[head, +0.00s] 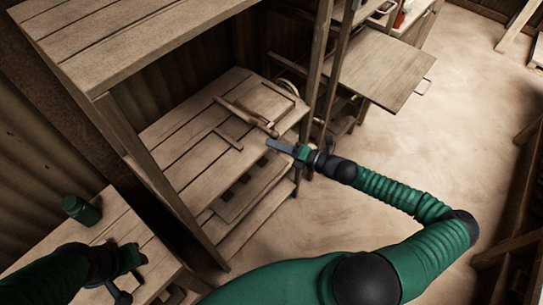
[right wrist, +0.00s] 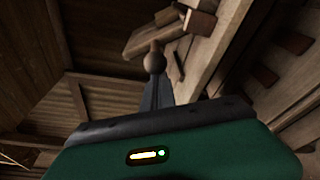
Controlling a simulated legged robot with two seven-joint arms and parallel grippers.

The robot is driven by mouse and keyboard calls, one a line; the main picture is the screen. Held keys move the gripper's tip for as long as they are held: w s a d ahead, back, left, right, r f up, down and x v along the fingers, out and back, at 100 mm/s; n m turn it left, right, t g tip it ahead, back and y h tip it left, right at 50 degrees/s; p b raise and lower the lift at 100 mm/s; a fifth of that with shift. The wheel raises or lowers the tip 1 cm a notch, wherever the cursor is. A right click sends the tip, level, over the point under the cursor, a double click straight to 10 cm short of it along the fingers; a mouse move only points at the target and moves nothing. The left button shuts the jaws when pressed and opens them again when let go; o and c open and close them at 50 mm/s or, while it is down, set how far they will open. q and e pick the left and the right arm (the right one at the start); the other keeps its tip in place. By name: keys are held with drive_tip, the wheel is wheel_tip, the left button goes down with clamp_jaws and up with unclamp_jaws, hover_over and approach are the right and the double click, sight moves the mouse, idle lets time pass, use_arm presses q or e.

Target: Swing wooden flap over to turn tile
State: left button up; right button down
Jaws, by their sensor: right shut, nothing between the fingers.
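On the wooden bench (head: 180,128) lies a wooden piece with a long bar (head: 240,112), which looks like the flap. A round wooden knob (right wrist: 155,57) shows in the right wrist view, just beyond the fingertips; I cannot tell whether they touch it. My right gripper (head: 272,144) is shut and empty at the bench's front right edge, and its fingers also show in the right wrist view (right wrist: 156,94). My left gripper (head: 134,262) is at the lower left, over a low table; its fingers are unclear. I cannot make out a tile.
A thin rectangular frame (head: 280,88) and a small wooden strip (head: 228,139) lie on the bench. A wooden shelf (head: 115,40) hangs over it, with posts at both sides. A green jar (head: 82,210) stands on the low table (head: 60,245).

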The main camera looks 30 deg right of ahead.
drive_tip(key=shift+w+d+r+m+p, duration=0.2)
drive_tip(key=shift+d+r+m+p, duration=0.4)
drive_tip(key=shift+r+m+p, duration=0.4)
drive_tip(key=w+d+r+m+t+y+p, duration=0.1)
drive_tip(key=w+d+r+m+t+p, duration=0.1)
drive_tip(key=d+m, duration=0.4)
drive_tip(key=m, duration=0.3)
drive_tip(key=shift+w, duration=0.15)
drive_tip(key=shift+d, duration=0.1)
drive_tip(key=shift+d, duration=0.15)
idle(0.7)
drive_tip(key=shift+r, duration=0.1)
